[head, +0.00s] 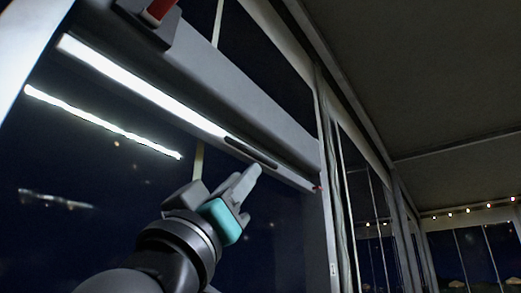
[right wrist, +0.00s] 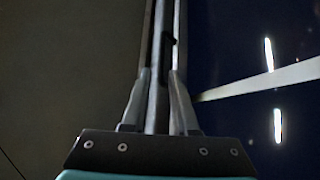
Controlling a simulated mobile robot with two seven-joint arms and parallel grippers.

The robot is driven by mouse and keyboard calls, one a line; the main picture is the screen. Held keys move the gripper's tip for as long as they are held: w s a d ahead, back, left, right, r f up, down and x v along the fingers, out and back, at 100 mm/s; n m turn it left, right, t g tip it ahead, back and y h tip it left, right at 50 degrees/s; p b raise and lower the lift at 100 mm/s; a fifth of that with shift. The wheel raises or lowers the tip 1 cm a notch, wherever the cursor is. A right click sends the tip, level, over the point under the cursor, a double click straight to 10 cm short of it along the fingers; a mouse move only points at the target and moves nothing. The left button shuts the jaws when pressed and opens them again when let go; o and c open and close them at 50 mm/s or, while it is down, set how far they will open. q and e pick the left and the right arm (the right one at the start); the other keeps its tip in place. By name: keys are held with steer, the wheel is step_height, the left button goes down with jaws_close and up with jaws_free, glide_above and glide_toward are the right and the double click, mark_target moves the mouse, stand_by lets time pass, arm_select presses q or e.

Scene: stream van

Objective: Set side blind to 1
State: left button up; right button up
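The side blind's long grey housing (head: 215,85) runs slantwise across the top of the dark window in the head view. Along its lower side are a bright light strip (head: 140,85) and a dark narrow grip (head: 251,152). My right gripper (head: 252,176) has its fingertips at the bar's lower edge, just below the grip. In the right wrist view my right gripper's fingers (right wrist: 160,80) stand a little apart, with a long grey bar (right wrist: 163,20) lined up between them. Whether they press on it cannot be told. My left gripper is not in view.
A red and grey fitting (head: 155,14) is at the housing's upper left. A window post (head: 329,200) stands to the right of the blind. A ceiling and a string of small lights (head: 468,211) are farther right. A light streak (head: 105,122) shows on the dark glass.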

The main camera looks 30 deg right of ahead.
mark_target(259, 159)
steer(key=p+x, duration=0.2)
steer(key=x, duration=0.4)
steer(key=shift+r, duration=0.25)
steer(key=p+x, duration=0.2)
steer(key=x, duration=0.2)
steer(key=shift+w+d, duration=0.15)
steer(key=shift+w, duration=0.05)
steer(key=shift+w+d+r, duration=0.3)
steer(key=shift+d+r, duration=0.1)
steer(key=shift+r+p, duration=0.1)
steer(key=shift+p, duration=0.2)
steer(key=shift+d, duration=0.1)
jaws_close()
